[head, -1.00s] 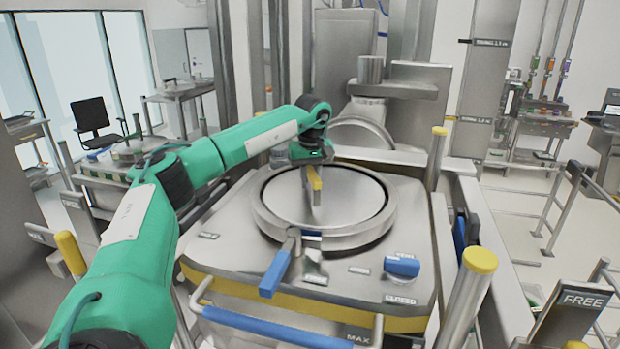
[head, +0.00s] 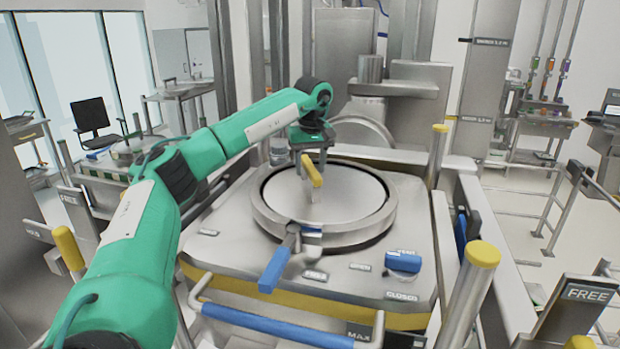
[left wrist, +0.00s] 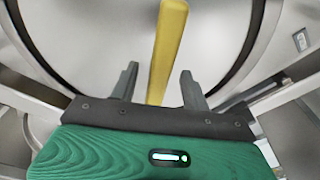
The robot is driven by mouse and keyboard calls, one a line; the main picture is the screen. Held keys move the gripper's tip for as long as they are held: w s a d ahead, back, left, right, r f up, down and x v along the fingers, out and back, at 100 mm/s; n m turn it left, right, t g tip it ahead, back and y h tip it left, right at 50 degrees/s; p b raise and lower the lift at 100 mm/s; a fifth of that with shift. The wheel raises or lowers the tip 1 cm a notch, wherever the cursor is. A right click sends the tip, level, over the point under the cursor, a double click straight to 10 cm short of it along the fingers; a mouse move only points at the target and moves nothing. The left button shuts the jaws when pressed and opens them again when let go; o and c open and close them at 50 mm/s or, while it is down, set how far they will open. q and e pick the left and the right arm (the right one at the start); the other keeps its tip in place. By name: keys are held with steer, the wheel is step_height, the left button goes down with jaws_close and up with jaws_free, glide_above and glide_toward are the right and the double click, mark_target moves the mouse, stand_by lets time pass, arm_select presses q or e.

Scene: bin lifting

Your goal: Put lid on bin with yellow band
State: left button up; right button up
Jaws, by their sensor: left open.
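The bin is a large steel body with a yellow band (head: 240,290) around its side and a raised round metal ring (head: 265,215) on its flat top. The round grey lid (head: 355,195) lies inside that ring and looks level; I cannot tell how tightly it sits. A yellow-topped handle (head: 313,171) stands up from the lid and also shows in the left wrist view (left wrist: 166,50). My left gripper (head: 309,166) is open just above the handle. In the left wrist view its fingers (left wrist: 158,82) are apart, with the handle between them in the picture. My right gripper is not in view.
A blue lever (head: 275,270) sticks out from the ring's front. A blue knob (head: 403,262) sits at the right of the top. A blue grab bar (head: 275,328) crosses the front. Yellow-capped posts (head: 482,255) and steel columns stand close around the bin.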

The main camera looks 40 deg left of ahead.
arm_select(q)
steer(key=r, duration=0.3)
steer(key=r+b, duration=0.1)
steer(key=r, duration=0.2)
steer(key=d+r, duration=0.1)
steer(key=r, duration=0.2)
steer(key=shift+s+r+b, duration=0.1)
steer(key=shift+s+b, duration=0.15)
steer(key=shift+b, duration=0.15)
steer(key=shift+s+d+r, duration=0.1)
steer(key=shift+s+r, duration=0.05)
steer(key=shift+r, duration=0.6)
steer(key=shift+f, duration=0.1)
